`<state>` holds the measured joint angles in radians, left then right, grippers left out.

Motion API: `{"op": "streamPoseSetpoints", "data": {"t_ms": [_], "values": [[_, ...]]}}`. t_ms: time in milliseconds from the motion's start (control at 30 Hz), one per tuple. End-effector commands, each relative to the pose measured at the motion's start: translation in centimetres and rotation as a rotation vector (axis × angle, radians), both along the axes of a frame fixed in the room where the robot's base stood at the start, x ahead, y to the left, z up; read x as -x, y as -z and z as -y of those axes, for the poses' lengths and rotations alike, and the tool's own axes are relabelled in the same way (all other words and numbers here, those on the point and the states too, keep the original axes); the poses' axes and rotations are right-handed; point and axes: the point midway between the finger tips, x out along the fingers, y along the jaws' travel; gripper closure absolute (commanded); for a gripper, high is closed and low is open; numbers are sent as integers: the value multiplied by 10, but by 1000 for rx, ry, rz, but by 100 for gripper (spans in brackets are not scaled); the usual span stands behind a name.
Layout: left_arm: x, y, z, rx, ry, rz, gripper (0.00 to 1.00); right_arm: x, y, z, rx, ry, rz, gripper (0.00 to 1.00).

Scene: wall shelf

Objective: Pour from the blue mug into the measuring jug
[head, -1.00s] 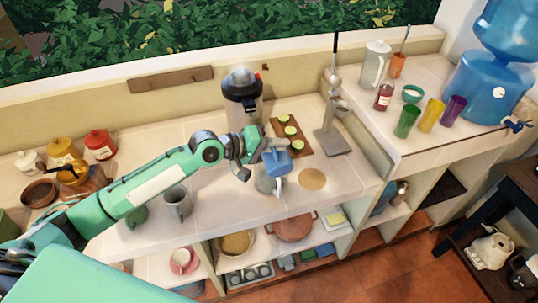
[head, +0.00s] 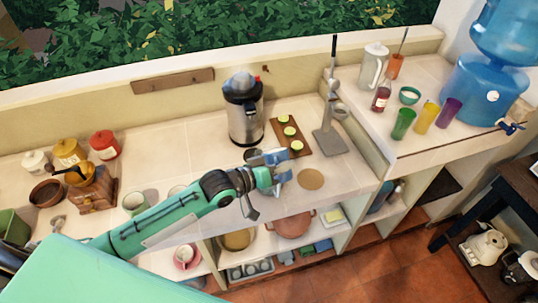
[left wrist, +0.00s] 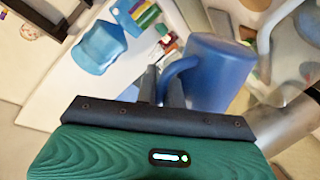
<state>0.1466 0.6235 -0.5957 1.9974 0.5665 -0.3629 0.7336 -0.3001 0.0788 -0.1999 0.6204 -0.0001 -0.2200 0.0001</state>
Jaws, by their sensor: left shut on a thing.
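My left gripper (head: 270,172) is shut on the handle of the blue mug (head: 274,157), above the middle of the counter. In the left wrist view, the mug (left wrist: 220,68) is beside the fingers (left wrist: 163,88), with its handle between them. In the head view the gripper covers much of the mug, so its tilt and contents are unclear. The measuring jug is largely or wholly hidden behind my left gripper in the head view; I cannot tell whether the mug's rim is over it. My right gripper is not in view.
A juicer (head: 244,118) stands just behind my gripper. A board (head: 302,141) with cut limes and a metal press (head: 331,140) are to the right. A round cork mat (head: 310,179) lies bare. Coloured cups (head: 426,117) stand on the right counter.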

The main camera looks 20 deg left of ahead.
Motion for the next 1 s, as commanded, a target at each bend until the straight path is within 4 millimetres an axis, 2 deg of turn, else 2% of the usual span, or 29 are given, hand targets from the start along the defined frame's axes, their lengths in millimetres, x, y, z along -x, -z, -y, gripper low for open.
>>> {"op": "streamPoseSetpoints", "data": {"t_ms": [67,267,600,1000], "values": [[5,-1,4,-35,1,54,100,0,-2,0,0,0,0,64],[21,20,15,-130,0,188,100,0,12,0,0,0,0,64],[44,53,31,-300,-1,433,100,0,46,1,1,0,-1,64],[54,67,38,-408,-1,585,100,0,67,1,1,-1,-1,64]]}}
